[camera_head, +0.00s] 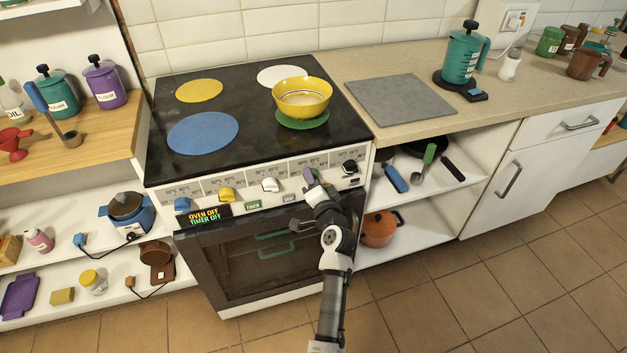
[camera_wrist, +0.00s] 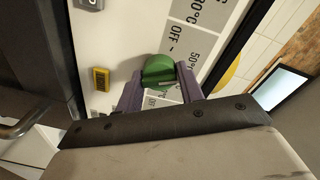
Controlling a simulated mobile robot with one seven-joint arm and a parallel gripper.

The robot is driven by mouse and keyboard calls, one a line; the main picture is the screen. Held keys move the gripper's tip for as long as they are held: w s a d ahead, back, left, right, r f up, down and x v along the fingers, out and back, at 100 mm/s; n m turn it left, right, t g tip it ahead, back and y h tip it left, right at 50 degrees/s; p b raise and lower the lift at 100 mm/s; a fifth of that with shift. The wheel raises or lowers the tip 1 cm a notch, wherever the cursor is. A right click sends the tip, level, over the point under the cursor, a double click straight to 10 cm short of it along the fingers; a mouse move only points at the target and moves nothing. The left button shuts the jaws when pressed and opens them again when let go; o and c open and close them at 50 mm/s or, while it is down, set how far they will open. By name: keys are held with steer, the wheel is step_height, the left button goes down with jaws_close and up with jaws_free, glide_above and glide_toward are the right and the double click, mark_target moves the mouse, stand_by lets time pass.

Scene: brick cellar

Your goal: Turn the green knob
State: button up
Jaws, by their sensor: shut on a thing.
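The green knob (camera_wrist: 158,70) is on the white control panel of the stove, among printed temperature labels. In the wrist view it sits between the two purple fingertips of my gripper (camera_wrist: 160,92), which is shut on it. In the head view my gripper (camera_head: 312,180) reaches the right part of the panel, and the green knob is mostly hidden there. A green burner disc (camera_head: 302,119) lies on the black stove top (camera_head: 245,95), with a yellow bowl (camera_head: 301,96) on it.
Blue (camera_head: 182,205), yellow (camera_head: 226,194), white (camera_head: 270,185) and black (camera_head: 350,167) knobs line the same panel. The oven door (camera_head: 265,255) below is closed, with its handle near my arm. Open shelves flank the stove. The tiled floor (camera_head: 480,290) at right is clear.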

steer(key=o, duration=1)
steer(key=b+v, duration=0.3)
steer(key=v, duration=1.1)
steer(key=shift+r+b, duration=0.1)
steer(key=shift+b, duration=0.3)
steer(key=shift+w, duration=0.1)
